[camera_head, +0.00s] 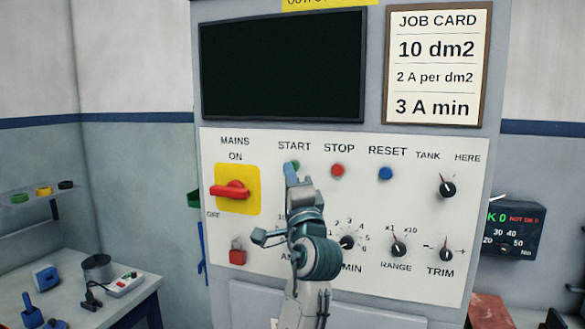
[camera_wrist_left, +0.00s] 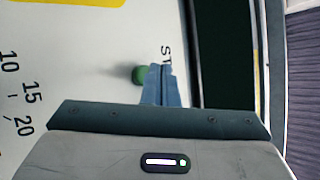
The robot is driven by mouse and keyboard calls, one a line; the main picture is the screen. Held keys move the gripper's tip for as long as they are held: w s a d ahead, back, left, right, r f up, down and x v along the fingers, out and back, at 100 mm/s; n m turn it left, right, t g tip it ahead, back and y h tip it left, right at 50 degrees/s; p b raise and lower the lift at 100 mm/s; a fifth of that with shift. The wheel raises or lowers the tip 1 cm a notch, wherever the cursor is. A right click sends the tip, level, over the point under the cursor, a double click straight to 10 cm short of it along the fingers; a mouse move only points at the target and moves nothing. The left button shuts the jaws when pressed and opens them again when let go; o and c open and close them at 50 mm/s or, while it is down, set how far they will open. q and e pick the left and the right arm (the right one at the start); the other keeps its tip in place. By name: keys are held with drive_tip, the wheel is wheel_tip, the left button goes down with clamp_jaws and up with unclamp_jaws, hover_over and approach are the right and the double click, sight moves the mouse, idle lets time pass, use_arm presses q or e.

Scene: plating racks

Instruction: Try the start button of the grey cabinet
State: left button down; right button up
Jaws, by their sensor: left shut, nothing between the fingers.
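The grey cabinet (camera_head: 380,70) stands in front of me with a white control panel (camera_head: 420,220). The green start button (camera_head: 296,163) sits under the START label, partly hidden by my left gripper. My left gripper (camera_head: 291,168) is shut and empty, its fingertips right at the button. In the left wrist view the green start button (camera_wrist_left: 139,75) shows just left of the shut fingertips (camera_wrist_left: 161,68). I cannot tell whether they touch it. The red stop button (camera_head: 338,171) and blue reset button (camera_head: 386,174) are to the right. My right gripper is not in view.
A red mains switch (camera_head: 230,190) on a yellow plate is left of the start button. Several black knobs sit lower on the panel. The screen (camera_head: 283,65) is dark. A table (camera_head: 70,305) with tools is at the lower left.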

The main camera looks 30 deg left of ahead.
use_arm(q)
drive_tip(key=shift+w, duration=0.15)
drive_tip(key=shift+w+a, duration=0.1)
drive_tip(key=shift+w, duration=0.2)
drive_tip(key=shift+w+a+b, duration=0.1)
drive_tip(key=shift+w+b, duration=0.2)
drive_tip(key=shift+w, duration=0.15)
idle(0.8)
drive_tip(key=shift+s, duration=0.15)
idle(0.3)
drive_tip(key=shift+s+d+p, duration=0.25)
drive_tip(key=shift+s+p, duration=0.05)
drive_tip(key=shift+s, duration=0.45)
drive_tip(key=shift+s, duration=0.1)
